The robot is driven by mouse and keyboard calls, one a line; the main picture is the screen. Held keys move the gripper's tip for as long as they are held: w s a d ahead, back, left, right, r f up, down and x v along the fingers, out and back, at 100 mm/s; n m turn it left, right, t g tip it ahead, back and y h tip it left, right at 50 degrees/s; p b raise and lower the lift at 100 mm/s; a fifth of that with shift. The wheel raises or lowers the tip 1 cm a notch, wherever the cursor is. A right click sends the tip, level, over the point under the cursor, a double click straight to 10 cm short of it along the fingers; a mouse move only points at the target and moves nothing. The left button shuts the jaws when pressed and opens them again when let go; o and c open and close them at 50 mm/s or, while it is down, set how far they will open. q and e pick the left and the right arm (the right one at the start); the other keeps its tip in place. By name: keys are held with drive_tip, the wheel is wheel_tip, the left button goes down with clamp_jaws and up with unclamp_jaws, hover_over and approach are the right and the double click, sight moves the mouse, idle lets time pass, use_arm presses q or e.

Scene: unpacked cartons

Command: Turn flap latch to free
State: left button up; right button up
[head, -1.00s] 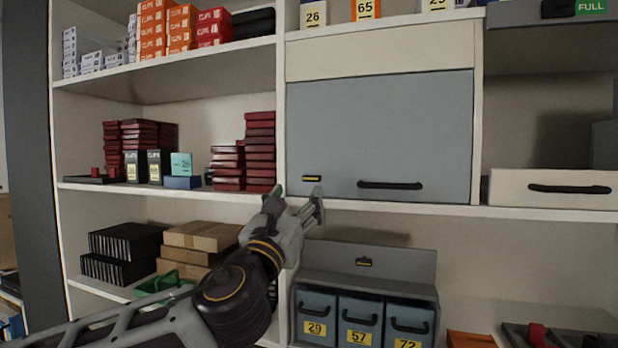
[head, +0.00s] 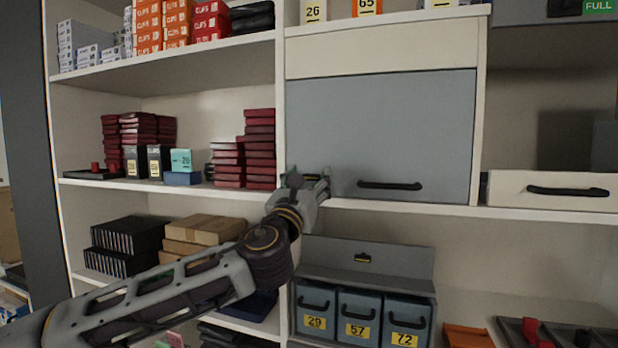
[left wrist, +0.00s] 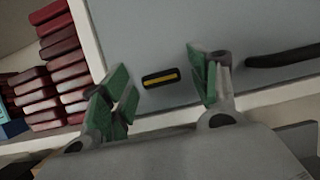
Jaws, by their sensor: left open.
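The flap latch (left wrist: 160,78) is a small black bar with a yellow stripe on the lower left of the grey flap (head: 385,125). In the left wrist view it lies between my open left gripper's green-padded fingers (left wrist: 160,88), apart from both, with the flap surface behind it. In the head view my left gripper (head: 308,181) is at the flap's lower left corner and hides the latch. The flap hangs closed, with its black handle (head: 390,185) to the right of the gripper. My right gripper is not in view.
Dark red boxes (head: 259,150) are stacked just left of the gripper on the same shelf. Below stand grey bins with yellow numbers (head: 359,318) under a raised grey lid (head: 385,262). A white drawer (head: 550,190) with a black handle is at the right.

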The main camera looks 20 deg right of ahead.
use_arm(q)
drive_tip(key=shift+w, duration=0.1)
drive_tip(key=c, duration=1)
